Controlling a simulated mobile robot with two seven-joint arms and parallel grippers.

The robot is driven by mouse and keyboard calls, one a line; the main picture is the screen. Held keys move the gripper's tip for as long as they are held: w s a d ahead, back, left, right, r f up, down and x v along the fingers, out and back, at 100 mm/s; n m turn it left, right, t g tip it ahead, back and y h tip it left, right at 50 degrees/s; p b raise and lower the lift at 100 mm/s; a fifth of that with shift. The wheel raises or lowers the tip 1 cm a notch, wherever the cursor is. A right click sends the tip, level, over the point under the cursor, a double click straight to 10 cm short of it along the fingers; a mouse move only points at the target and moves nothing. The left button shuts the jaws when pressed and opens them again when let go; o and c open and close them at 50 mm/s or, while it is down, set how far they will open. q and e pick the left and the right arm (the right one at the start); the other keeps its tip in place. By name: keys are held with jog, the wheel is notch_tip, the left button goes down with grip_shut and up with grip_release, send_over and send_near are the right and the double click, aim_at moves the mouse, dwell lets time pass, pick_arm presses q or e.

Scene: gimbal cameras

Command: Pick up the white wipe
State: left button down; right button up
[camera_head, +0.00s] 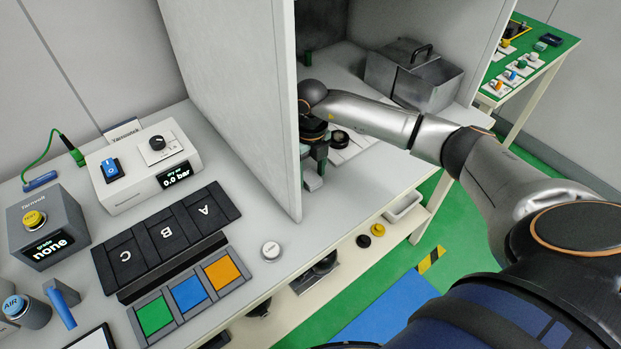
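I cannot make out a white wipe for certain in the head view. My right arm reaches in from the right to the open-fronted grey enclosure (240,95). My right gripper (314,172) points down just inside the enclosure, close to its floor and partly hidden by the side panel's front edge. Its fingers are small and dark here, and I cannot tell whether they are open or shut or hold anything. A pale plate with a dark round part (340,139) lies just right of the gripper. My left gripper is not in view.
On the bench at left are a white pressure unit (140,170), a grey tester (46,228), black A, B, C slots (165,236), coloured squares (188,292) and a white round piece (271,250).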

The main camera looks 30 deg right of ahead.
aim_at(310, 176)
grip_shut()
dwell(0.3)
jog(key=shift+r, duration=0.2)
jog(key=shift+r, duration=0.3)
notch_tip(310, 176, up, 2)
jog(key=shift+r, duration=0.15)
jog(key=s+a+r+b, duration=0.1)
jog(key=s+a+r, duration=0.1)
jog(key=s+r, duration=0.7)
jog(key=s, duration=0.5)
jog(key=shift+r, duration=0.4)
